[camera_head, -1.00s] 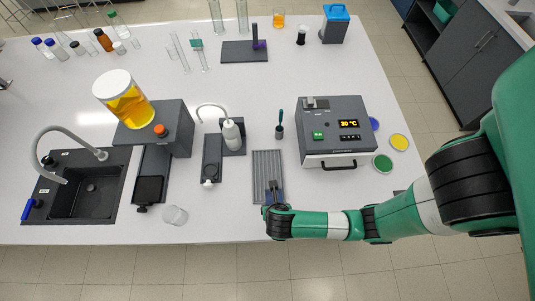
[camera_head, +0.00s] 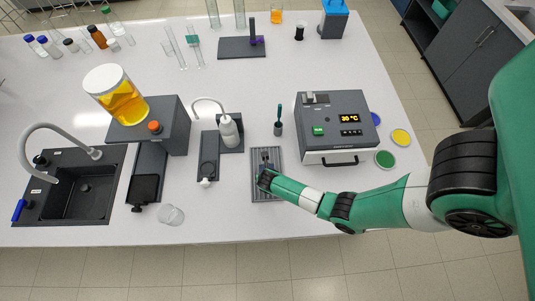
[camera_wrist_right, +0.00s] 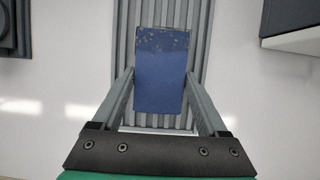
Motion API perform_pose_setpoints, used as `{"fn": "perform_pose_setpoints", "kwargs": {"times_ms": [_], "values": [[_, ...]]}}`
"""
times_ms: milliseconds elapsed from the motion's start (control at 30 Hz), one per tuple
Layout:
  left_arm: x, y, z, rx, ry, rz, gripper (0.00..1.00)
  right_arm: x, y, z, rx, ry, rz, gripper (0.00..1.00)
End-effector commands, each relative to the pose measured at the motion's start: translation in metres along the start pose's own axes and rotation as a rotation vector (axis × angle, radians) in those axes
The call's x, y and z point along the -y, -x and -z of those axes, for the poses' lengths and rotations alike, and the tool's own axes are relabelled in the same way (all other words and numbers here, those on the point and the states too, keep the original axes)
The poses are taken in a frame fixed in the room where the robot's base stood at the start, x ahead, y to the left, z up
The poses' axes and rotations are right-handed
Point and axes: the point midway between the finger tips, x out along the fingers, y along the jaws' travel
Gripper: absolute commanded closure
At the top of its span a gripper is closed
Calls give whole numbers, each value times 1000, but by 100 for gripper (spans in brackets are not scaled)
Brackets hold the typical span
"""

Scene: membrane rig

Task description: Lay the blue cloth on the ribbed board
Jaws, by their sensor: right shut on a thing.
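The ribbed board (camera_head: 272,196) is a grey grooved plate lying on the white table, left of the heater box. It fills the upper middle of the right wrist view (camera_wrist_right: 175,13). My right gripper (camera_head: 264,160) is over the board. In the wrist view, its two grey fingers (camera_wrist_right: 160,74) are closed on the side edges of the blue cloth (camera_wrist_right: 158,82). The cloth looks flat, with a speckled band along its far end. It is over the board, but I cannot tell whether it touches it. The gripper hides the cloth in the head view. My left gripper is not in view.
The heater box (camera_head: 335,130) with a 30 °C display stands close right of the board. A small pot with a green-handled tool (camera_head: 278,128) stands behind it. A bottle on a stand (camera_head: 229,131) is to the left. Free table lies in front.

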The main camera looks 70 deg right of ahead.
Motion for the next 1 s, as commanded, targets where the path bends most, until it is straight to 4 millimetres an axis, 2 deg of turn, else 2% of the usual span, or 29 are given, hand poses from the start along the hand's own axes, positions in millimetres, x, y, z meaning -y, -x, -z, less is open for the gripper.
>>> {"fn": "perform_pose_setpoints", "kwargs": {"times_ms": [33,367,400,533,833,1000], "values": [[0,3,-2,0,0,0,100,0,-6,2,0,0,-1,84],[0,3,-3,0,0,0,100,0,-8,4,0,0,-1,84],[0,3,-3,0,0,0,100,0,-8,4,0,0,0,22],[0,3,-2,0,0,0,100,0,-7,3,0,0,-1,0],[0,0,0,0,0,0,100,0,-2,1,1,0,-2,0],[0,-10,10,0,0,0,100,-1,28,0,2,2,-4,0]]}}
